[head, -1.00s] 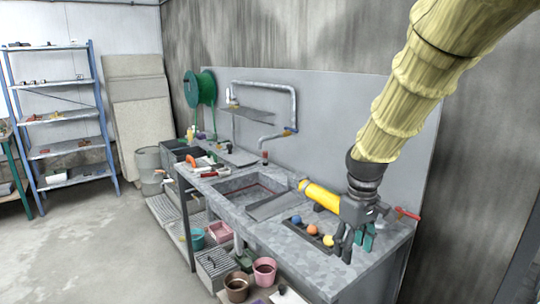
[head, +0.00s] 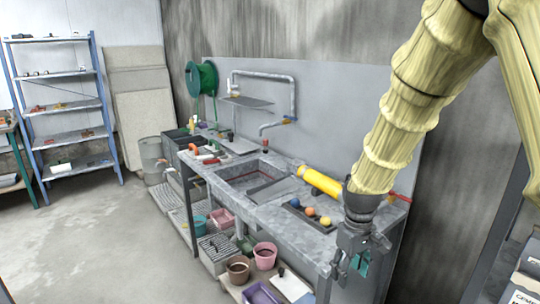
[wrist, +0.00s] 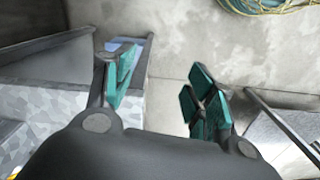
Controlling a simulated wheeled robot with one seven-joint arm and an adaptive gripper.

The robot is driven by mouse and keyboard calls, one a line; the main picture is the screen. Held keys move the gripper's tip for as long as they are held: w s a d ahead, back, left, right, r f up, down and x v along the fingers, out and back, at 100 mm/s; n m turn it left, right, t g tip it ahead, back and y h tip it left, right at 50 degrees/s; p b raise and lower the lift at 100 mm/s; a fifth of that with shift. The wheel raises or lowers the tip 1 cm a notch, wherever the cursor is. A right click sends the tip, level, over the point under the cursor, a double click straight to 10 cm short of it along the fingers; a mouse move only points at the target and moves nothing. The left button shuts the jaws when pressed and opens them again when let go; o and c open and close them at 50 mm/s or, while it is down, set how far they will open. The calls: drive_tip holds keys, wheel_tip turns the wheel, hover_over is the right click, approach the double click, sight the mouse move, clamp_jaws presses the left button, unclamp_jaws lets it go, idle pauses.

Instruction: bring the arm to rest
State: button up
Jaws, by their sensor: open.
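My gripper (head: 348,268) hangs at the lower right in the head view, pointing down, at the front right corner of the stone worktop (head: 285,235). My arm in its yellowish ribbed cover comes down to it from the upper right. In the wrist view my gripper (wrist: 160,88) has its two green-padded fingers spread apart. Nothing is between them, and bare floor (wrist: 165,60) shows beyond.
On the worktop are a sink (head: 252,178), a yellow cylinder (head: 319,181) and a dark tray (head: 290,207) with coloured balls. Buckets, including a pink one (head: 265,257), stand below. A blue shelf (head: 65,108) stands far left. The left floor is clear.

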drive_tip(key=s+d+f+m, duration=0.1)
drive_tip(key=s+f, duration=0.4)
drive_tip(key=f, duration=0.5)
drive_tip(key=s+f+m, duration=0.1)
drive_tip(key=s+f, duration=0.4)
drive_tip(key=f, duration=0.5)
drive_tip(key=s+f+m, duration=0.2)
drive_tip(key=s+f, duration=0.7)
drive_tip(key=s, duration=0.4)
drive_tip(key=s+d+f+m, duration=0.1)
drive_tip(key=s+f+m, duration=0.1)
drive_tip(key=s+f, duration=0.7)
drive_tip(key=s, duration=0.4)
drive_tip(key=shift+s, duration=0.15)
drive_tip(key=shift+d, duration=0.1)
